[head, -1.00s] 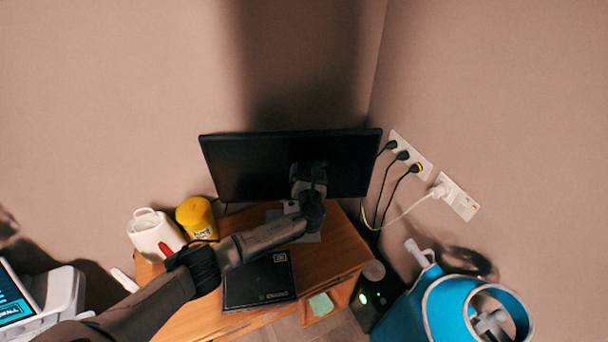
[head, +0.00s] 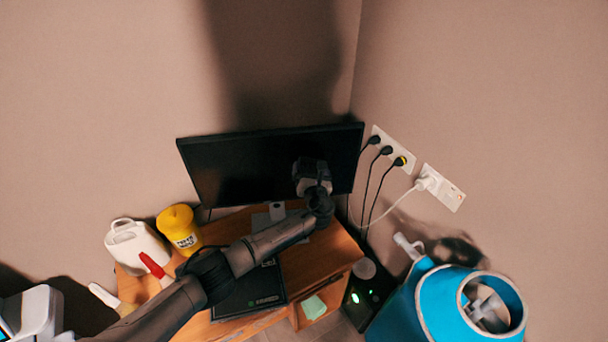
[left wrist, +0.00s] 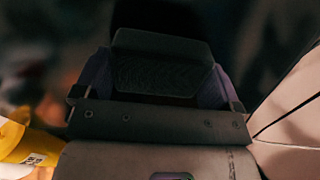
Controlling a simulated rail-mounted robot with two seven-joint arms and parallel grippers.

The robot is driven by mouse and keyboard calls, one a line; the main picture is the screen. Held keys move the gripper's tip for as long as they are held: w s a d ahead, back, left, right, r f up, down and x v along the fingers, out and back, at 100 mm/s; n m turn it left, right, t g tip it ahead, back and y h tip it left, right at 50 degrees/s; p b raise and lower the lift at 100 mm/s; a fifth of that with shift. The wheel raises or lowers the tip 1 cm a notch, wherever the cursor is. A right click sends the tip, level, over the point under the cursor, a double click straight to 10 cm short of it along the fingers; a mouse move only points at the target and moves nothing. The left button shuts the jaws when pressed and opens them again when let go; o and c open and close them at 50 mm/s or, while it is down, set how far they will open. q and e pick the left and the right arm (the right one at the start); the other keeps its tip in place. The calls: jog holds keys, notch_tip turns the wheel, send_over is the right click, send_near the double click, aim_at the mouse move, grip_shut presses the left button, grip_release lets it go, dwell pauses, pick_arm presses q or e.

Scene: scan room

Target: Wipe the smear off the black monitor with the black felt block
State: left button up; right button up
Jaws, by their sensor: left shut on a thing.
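The black monitor (head: 240,167) stands on the wooden desk against the wall, its dark screen facing me. My left arm reaches across the desk, and my left gripper (head: 310,170) is at the right half of the screen, hiding part of it. In the left wrist view the gripper (left wrist: 160,85) is shut on the black felt block (left wrist: 158,65). The head view does not show clearly whether the block touches the screen. I cannot make out the smear. My right gripper is not in view.
A yellow tub (head: 178,228) and a white jug (head: 137,247) stand on the desk's left. A black box (head: 250,292) lies below my arm. Cables run to wall sockets (head: 393,148) right of the monitor. A blue machine (head: 440,305) stands at lower right.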

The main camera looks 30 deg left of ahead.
pick_arm(q)
jog(key=shift+w+d+r, duration=0.1)
jog(key=shift+w+d, duration=0.05)
jog(key=shift+w, duration=0.1)
jog(key=shift+w+d+b, duration=0.85)
jog(key=shift+d+b, duration=0.05)
jog(key=shift+d, duration=0.25)
jog(key=shift+w+d, duration=0.15)
jog(key=shift+w, duration=0.1)
